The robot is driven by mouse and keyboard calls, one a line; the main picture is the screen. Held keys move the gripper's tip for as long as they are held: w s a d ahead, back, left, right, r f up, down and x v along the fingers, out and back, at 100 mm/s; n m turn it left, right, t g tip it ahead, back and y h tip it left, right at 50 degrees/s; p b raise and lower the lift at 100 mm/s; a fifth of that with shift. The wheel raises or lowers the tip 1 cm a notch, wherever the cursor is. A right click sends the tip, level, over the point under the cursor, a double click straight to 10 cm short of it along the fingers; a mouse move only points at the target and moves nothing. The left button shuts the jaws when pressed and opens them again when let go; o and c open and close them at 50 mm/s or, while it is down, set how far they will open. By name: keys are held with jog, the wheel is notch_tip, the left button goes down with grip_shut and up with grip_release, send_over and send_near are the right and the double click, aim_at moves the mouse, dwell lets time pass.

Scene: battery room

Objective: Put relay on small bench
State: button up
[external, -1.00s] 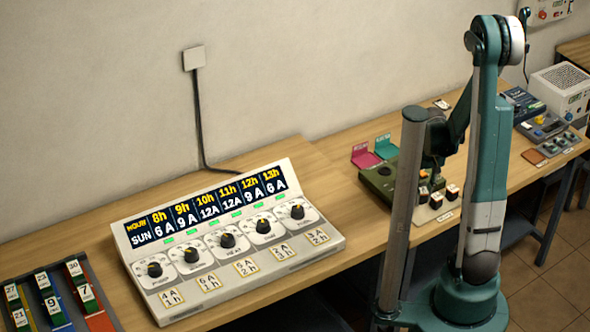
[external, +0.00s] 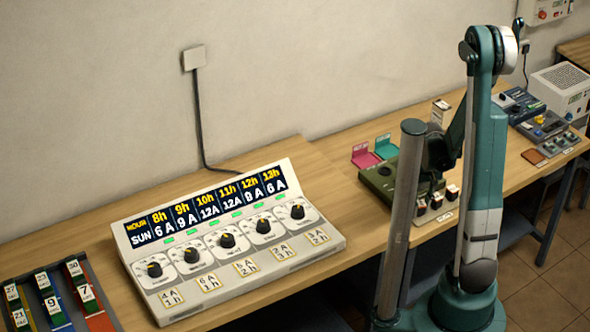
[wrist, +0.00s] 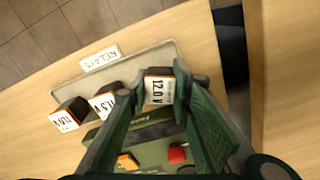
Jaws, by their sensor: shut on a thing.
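Relays stand in a row on a pale tray (wrist: 170,52) with a "RELAYS" label. The relay marked 12.0 V (wrist: 158,90), a dark block with a white, orange-edged face, is between the fingers of my gripper (wrist: 155,87). My gripper is shut on it, at the right end of the row. Two similar relays, one at the far left (wrist: 67,116) and one in the middle (wrist: 103,102), stand to its left. In the external view the relays (external: 436,200) sit in front of the green device, and my arm partly hides the gripper. I cannot tell which surface is the small bench.
A green device (external: 379,178) with knobs stands right behind the relay tray. Pink (external: 366,156) and teal (external: 387,148) holders stand behind it. A large dial console (external: 230,240) fills the left bench. In the wrist view, a dark gap (wrist: 233,65) separates two wooden surfaces.

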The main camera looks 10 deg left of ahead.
aim_at(421, 203)
jog(key=shift+f+b, duration=0.3)
dwell(0.5)
jog(key=o, duration=1.1)
jog(key=shift+c, duration=0.2)
jog(key=shift+r, duration=0.2)
jog(key=shift+r, duration=5.8)
jog(key=s+d+r+m+t, duration=0.2)
jog(key=s+d+r+t, duration=0.1)
jog(key=d+r, duration=0.4)
jog(key=s+d+r+m+t, duration=0.2)
jog(key=s+d+r+t, duration=0.2)
jog(key=d+r, duration=0.4)
jog(key=shift+d+m, duration=0.3)
jog(key=shift+d, duration=0.65)
